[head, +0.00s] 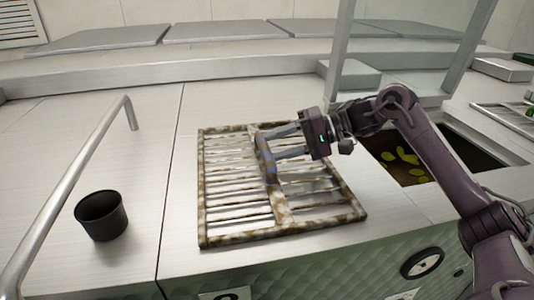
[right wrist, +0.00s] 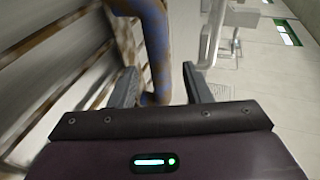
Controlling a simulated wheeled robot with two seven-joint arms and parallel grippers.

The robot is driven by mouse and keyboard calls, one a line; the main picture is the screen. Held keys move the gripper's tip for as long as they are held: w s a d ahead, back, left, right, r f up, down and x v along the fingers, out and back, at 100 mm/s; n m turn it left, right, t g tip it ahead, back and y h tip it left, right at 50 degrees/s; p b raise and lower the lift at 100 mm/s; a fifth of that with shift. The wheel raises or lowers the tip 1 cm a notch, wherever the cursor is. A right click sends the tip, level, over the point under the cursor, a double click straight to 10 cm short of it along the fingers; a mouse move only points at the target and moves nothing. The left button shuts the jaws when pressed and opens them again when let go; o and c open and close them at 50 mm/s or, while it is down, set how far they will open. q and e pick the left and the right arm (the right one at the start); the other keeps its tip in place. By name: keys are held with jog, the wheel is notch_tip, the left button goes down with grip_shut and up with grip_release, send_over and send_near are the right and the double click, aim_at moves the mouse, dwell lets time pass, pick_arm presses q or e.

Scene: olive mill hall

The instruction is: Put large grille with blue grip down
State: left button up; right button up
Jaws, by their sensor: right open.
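The large grille (head: 235,234) lies flat on the metal worktop in the head view, a rusty square frame with several bars. Its blue grip (head: 266,158) rises along the middle cross strip, worn and brownish in places. My right gripper (head: 272,145) is at the grip, coming from the right with its fingers apart. In the right wrist view the blue grip (right wrist: 157,45) runs down between the two open fingers (right wrist: 160,88). I cannot tell whether a finger touches it. My left gripper is not in view.
A black cup (head: 101,216) stands on the worktop at the left, near a metal rail (head: 78,172). An opening (head: 397,168) with green olives lies right of the grille, partly behind my right arm. The worktop between cup and grille is clear.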

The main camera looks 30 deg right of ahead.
jog(key=b+v, duration=0.2)
jog(key=v, duration=0.5)
jog(key=shift+d, duration=0.2)
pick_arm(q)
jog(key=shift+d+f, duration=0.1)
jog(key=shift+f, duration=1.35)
pick_arm(e)
jog(key=shift+s+d+r, duration=0.35)
jog(key=shift+d, duration=0.15)
